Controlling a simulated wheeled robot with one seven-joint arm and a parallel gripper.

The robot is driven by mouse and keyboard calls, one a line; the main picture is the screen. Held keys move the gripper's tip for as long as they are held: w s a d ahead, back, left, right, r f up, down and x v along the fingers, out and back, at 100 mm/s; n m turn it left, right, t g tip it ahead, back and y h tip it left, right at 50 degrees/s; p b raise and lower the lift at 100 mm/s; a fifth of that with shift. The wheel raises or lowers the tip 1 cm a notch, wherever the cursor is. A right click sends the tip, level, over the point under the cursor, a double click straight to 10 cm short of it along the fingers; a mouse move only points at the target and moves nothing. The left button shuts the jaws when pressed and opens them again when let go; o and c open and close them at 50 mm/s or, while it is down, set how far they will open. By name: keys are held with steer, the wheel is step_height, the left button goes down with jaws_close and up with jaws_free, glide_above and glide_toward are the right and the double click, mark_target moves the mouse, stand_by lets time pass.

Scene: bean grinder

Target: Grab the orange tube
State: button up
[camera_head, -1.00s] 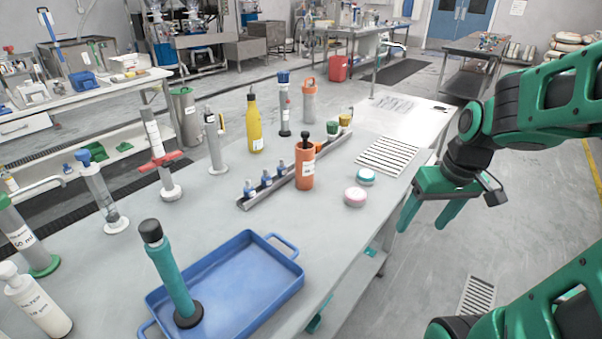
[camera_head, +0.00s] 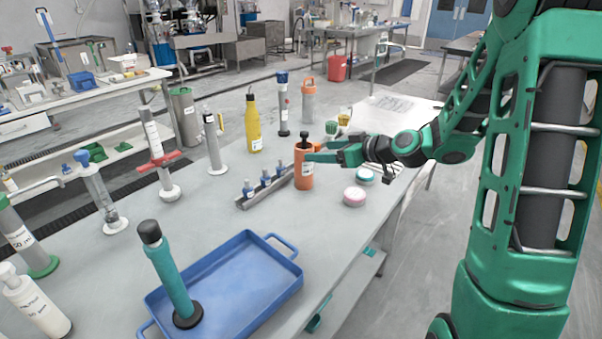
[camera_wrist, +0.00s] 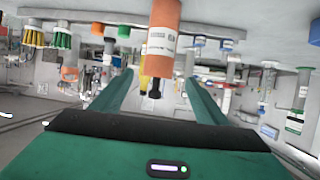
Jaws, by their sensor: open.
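The orange tube (camera_head: 304,168) stands upright on the table, with a black top and a white label. In the wrist view the orange tube (camera_wrist: 162,40) shows upside down, its black top pointing down between the two green fingers. My gripper (camera_head: 322,150) is open and reaches in from the right at the height of the tube's upper part. In the wrist view my gripper (camera_wrist: 160,95) has one finger on each side of the tube, with gaps showing. I cannot tell how deep the tube sits between the fingers.
A metal rack (camera_head: 250,203) with several small blue-capped bottles stands just left of the tube. Pink (camera_head: 354,196) and teal (camera_head: 364,175) round containers lie to the right. A yellow bottle (camera_head: 254,125) stands behind. A blue tray (camera_head: 215,322) holding a teal tube (camera_head: 168,270) is nearer.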

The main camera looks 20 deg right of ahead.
mark_target(311, 150)
steer(key=x, duration=0.9)
steer(key=shift+w, duration=0.1)
steer(key=shift+d, duration=0.1)
steer(key=c, duration=1.5)
steer(key=shift+c, duration=0.3)
steer(key=shift+r, duration=0.1)
